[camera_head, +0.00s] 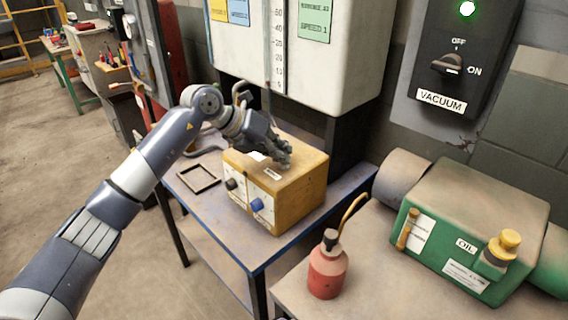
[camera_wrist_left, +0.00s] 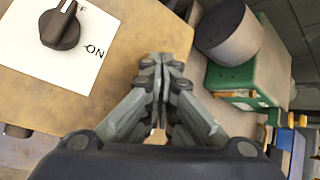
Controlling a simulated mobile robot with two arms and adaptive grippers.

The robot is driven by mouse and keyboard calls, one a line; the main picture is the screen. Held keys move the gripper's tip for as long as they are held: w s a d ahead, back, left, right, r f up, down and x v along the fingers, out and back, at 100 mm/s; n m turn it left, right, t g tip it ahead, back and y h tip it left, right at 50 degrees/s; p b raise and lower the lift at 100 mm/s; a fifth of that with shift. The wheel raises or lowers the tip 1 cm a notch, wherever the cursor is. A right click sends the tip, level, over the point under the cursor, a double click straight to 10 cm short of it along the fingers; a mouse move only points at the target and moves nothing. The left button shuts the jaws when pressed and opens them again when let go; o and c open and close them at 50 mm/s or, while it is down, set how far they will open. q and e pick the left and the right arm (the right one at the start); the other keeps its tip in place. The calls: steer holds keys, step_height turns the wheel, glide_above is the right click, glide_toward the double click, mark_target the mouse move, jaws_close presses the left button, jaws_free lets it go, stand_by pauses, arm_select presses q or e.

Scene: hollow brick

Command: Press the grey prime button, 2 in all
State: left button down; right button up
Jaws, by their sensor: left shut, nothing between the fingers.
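A yellow-tan box (camera_head: 302,183) stands on the blue-edged table. Its front has a black knob (camera_head: 231,184) and a blue knob (camera_head: 257,204) on white plates, and a small white label (camera_head: 272,174) is on its top. My left gripper (camera_head: 284,162) is shut and empty over the top of the box; contact cannot be told. The left wrist view shows the shut fingertips (camera_wrist_left: 163,62) against the box surface (camera_wrist_left: 110,95), with a black OFF/ON knob (camera_wrist_left: 60,28) on a white plate at upper left. No grey button can be made out; the gripper covers part of the box top.
A red bottle (camera_head: 327,268) with a bent yellow spout and a green OIL unit (camera_head: 470,235) are at the right. An empty dark frame (camera_head: 198,179) lies left of the box. A white tank (camera_head: 340,45) hangs behind; a VACUUM switch box (camera_head: 460,55) is on the wall.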

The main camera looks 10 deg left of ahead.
arm_select(q)
steer(key=shift+r+p, duration=0.4)
steer(key=shift+r, duration=0.25)
steer(key=shift+r, duration=0.1)
step_height(320, 180, up, 5)
steer(key=p, duration=0.3)
steer(key=shift+p, duration=0.3)
stand_by(0.4)
